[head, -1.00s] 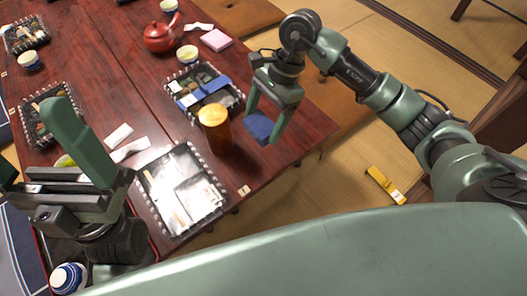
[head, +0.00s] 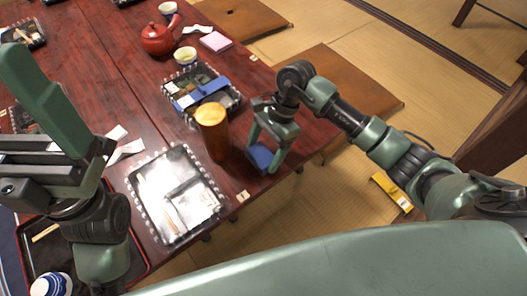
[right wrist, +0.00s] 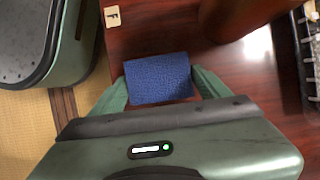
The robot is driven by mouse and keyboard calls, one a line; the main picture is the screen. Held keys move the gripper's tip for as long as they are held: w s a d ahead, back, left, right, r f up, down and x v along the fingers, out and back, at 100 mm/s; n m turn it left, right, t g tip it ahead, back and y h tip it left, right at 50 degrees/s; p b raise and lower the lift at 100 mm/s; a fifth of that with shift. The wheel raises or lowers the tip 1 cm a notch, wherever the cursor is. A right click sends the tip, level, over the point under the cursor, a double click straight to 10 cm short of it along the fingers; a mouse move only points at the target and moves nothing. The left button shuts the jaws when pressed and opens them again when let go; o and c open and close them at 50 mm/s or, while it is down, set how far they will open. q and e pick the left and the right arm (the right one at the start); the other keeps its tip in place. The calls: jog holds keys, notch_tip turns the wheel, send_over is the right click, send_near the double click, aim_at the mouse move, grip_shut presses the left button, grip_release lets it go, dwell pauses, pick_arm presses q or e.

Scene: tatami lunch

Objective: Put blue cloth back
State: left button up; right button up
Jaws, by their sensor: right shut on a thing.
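The blue cloth (head: 260,158) is a small, flat, folded square. My right gripper (head: 264,153) is shut on it, near the table's right edge. In the right wrist view the cloth (right wrist: 158,78) lies between the two green fingers, over the red-brown wood. I cannot tell whether it touches the table. My left gripper (head: 45,125) is at the left of the head view, with one green finger pointing up. Its other finger is not clear, and I see nothing held in it.
A clear-lidded tray (head: 150,205) lies at the front. A red teapot (head: 160,38) stands further back. A yellow object (head: 391,190) lies on the tatami.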

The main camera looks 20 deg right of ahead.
jog(key=shift+f, duration=0.15)
jog(key=o, duration=1.2)
